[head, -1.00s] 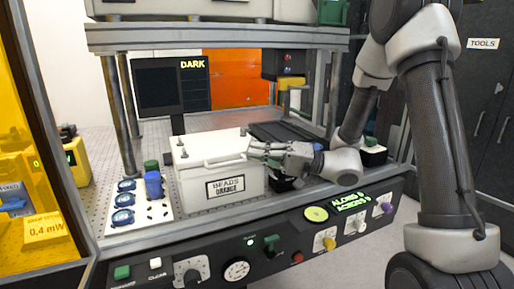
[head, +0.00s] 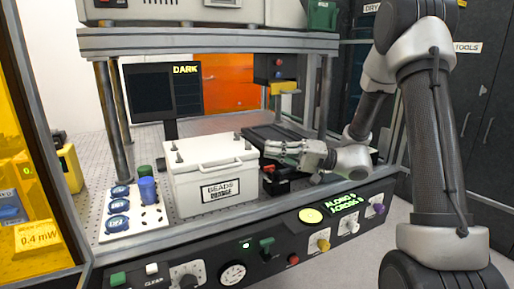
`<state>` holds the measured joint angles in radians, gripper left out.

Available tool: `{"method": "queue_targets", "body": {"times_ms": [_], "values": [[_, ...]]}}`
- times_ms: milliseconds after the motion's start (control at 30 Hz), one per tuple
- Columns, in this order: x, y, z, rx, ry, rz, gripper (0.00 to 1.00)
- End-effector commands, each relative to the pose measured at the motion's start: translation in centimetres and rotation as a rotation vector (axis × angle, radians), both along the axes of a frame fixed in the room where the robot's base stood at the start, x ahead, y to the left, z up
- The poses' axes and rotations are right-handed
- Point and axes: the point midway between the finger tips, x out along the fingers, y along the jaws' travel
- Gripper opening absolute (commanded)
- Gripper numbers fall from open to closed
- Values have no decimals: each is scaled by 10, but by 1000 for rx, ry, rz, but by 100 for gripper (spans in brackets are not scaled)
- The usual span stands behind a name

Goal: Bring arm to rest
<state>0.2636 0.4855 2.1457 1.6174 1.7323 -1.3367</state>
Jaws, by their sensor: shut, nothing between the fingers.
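My arm comes in from the right and bends down to my gripper (head: 277,148), which points left over the bench. My gripper is shut and empty. Its fingertips are just right of the white lidded box (head: 212,176) labelled "BEADS", near the box's top edge. I cannot tell whether they touch it. A small black and red device (head: 275,181) sits below my gripper.
A monitor (head: 165,90) reading "DARK" stands behind the box. A white plate with blue discs (head: 150,219) lies to its left. A control panel (head: 250,258) with knobs runs along the front. A shelf (head: 210,42) on posts hangs overhead.

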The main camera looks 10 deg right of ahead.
Motion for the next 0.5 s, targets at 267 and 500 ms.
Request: {"method": "queue_targets", "body": {"times_ms": [267,500], "values": [[4,-25,-15,6,26,4,0],[-25,-28,-66,-123,428,107,0]]}}
